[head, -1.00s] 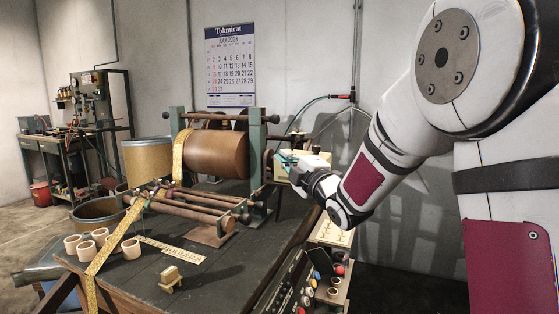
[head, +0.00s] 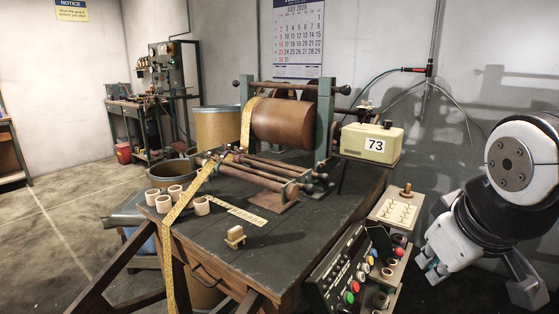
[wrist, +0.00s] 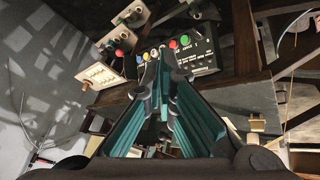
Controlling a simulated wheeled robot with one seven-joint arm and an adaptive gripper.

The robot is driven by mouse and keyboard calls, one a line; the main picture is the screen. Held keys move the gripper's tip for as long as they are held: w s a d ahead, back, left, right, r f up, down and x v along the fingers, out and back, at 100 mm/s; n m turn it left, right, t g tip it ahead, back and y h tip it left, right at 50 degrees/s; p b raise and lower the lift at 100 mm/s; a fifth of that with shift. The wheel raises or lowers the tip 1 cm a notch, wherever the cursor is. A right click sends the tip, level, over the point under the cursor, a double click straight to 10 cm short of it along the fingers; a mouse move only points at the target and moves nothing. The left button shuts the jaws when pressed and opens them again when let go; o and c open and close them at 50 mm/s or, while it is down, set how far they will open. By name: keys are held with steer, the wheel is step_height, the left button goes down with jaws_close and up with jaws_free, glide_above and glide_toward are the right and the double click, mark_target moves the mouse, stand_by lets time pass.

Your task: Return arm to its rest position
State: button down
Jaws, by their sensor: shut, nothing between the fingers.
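My arm (head: 470,240) is folded at the right side of the head view, apart from the bench and low by the wall. My gripper (wrist: 163,62) shows in the wrist view, its teal fingers converging at the tips. It is shut and empty. In the wrist view the control panel (wrist: 197,58) with coloured buttons lies beyond the fingertips, and I cannot tell the gap. The winding machine's brown drum (head: 290,122) carries a yellow tape (head: 180,207), which runs down over the bench's front edge.
The dark bench (head: 245,262) fills the middle. Several pale rolls (head: 163,203) sit at left. Floor at far left is clear.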

steer(key=s+a+f+m+g+y, duration=0.1)
steer(key=s+a+f+m+g, duration=0.15)
steer(key=s, duration=0.65)
steer(key=s+a+f+m+g, duration=0.1)
steer(key=s+g, duration=0.2)
steer(key=s, duration=0.7)
step_height(320, 180, up, 22)
steer(key=t+p, duration=0.4)
steer(key=p, duration=1.6)
steer(key=shift+w+d+r+p, duration=0.2)
steer(key=shift+w+r+p, duration=0.05)
steer(key=shift+w+p, duration=0.1)
